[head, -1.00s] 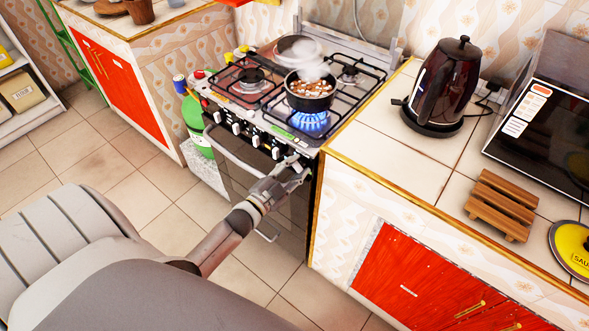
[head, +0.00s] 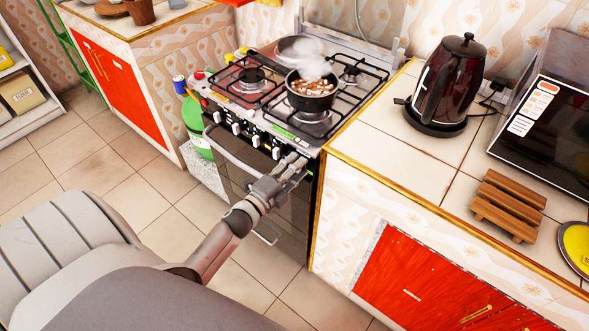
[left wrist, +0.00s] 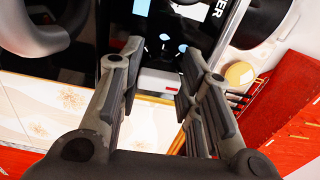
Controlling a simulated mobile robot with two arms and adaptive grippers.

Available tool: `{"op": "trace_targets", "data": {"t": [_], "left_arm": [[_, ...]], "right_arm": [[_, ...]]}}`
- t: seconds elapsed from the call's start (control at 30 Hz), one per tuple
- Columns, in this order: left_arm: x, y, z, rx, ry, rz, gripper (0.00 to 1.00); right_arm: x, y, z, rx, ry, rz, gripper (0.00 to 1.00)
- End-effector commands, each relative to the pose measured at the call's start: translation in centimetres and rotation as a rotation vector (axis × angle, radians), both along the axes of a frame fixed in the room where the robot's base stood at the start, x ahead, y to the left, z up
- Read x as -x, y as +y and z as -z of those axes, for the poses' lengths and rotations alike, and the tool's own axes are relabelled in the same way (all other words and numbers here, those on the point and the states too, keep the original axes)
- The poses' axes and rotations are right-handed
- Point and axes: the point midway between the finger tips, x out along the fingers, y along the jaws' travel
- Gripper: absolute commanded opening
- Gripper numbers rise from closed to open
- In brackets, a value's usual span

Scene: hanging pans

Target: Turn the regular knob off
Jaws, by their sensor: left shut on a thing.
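The gas stove (head: 232,152) stands left of the counter, with a row of white knobs (head: 256,141) along its front panel. My left gripper (head: 291,164) is at the right end of this panel, shut on a stove knob that its fingers mostly hide in the head view. In the left wrist view my left gripper's fingers (left wrist: 152,80) stand on both sides of a pale knob (left wrist: 160,82). A small pan (head: 311,92) with food in it steams on the front right burner, and no flame shows under it. My right gripper is not in view.
A dark kettle (head: 446,82), a wooden rack (head: 508,205) and a microwave (head: 545,125) stand on the tiled counter (head: 395,150) to the right. A green gas cylinder (head: 195,122) is left of the stove. The floor in front is clear.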

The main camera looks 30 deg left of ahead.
Motion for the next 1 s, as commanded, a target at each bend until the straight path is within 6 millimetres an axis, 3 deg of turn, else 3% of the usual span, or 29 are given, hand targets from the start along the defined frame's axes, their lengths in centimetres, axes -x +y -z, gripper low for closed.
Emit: {"op": "trace_targets", "data": {"t": [0.67, 0.7, 0.87, 1.0], "left_arm": [[0.05, -0.05, 0.08, -0.066, -0.003, 0.001, 0.09], [0.05, -0.05, 0.09, -0.066, -0.002, 0.001, 0.35], [0.04, -0.04, 0.06, -0.065, -0.003, 0.001, 0.54], [0.02, -0.03, 0.03, -0.064, -0.004, 0.000, 0.54]], "right_arm": [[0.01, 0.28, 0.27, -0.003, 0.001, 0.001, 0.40], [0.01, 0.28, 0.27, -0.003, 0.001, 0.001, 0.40], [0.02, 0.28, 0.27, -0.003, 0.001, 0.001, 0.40], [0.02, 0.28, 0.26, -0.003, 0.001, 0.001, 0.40]]}}
